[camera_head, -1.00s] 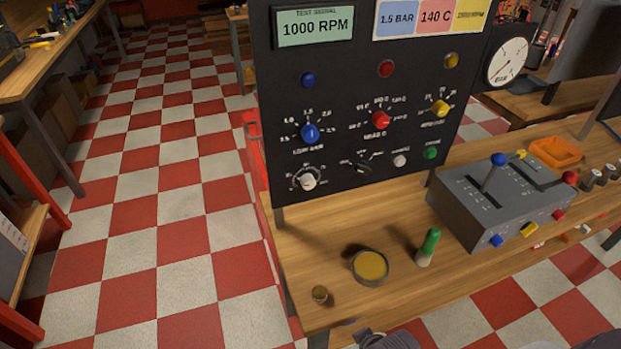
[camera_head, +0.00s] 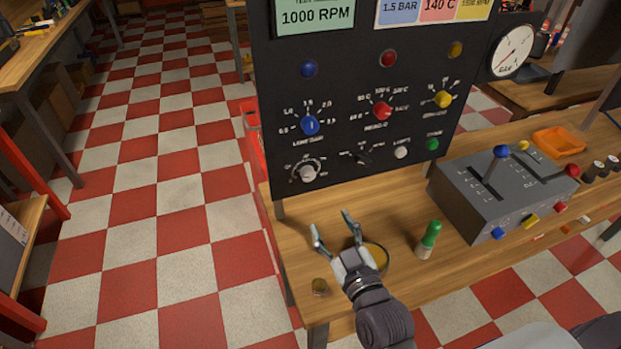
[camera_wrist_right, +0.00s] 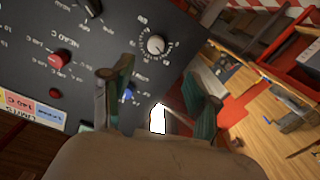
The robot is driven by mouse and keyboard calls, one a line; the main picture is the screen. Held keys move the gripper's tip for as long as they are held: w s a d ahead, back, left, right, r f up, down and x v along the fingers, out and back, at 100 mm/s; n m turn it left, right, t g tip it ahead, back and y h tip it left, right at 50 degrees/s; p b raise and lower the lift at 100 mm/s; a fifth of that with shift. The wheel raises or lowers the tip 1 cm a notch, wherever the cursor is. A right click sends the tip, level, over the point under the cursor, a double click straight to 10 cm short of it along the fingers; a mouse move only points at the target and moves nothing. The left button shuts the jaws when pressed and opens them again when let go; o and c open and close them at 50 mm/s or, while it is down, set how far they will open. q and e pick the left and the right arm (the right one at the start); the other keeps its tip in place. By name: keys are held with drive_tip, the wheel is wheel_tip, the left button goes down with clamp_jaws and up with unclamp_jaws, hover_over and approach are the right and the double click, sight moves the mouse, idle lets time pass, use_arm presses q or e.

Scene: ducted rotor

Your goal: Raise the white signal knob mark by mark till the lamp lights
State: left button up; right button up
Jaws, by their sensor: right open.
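The white signal knob (camera_head: 307,173) sits at the lower left of the black panel (camera_head: 360,95), inside a ring of marks. It also shows in the right wrist view (camera_wrist_right: 155,44), ahead of the fingers. Its exact pointer mark is too small to read. The display (camera_head: 316,16) reads 1000 RPM. A blue (camera_head: 309,69), a red (camera_head: 388,58) and a yellow (camera_head: 455,49) round lamp on the panel look dark. My right gripper (camera_head: 331,222) is open and empty, below the knob and apart from it, over the bench. My left gripper is out of view.
On the wooden bench (camera_head: 300,245) are a yellow-filled round dish (camera_head: 378,256), partly behind my right gripper, a green-topped bottle (camera_head: 428,240) and a small brown cap (camera_head: 319,287). A grey lever box (camera_head: 500,190) stands right. Blue, red and yellow knobs sit above the white one.

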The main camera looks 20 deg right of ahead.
sight(309, 177)
drive_tip(key=w, duration=0.4)
drive_tip(key=w+p, duration=0.1)
drive_tip(key=w, duration=0.4)
drive_tip(key=w+p, duration=0.1)
drive_tip(key=w, duration=0.4)
drive_tip(key=shift+a+r, duration=0.1)
drive_tip(key=shift+r, duration=0.2)
drive_tip(key=shift+s, duration=0.1)
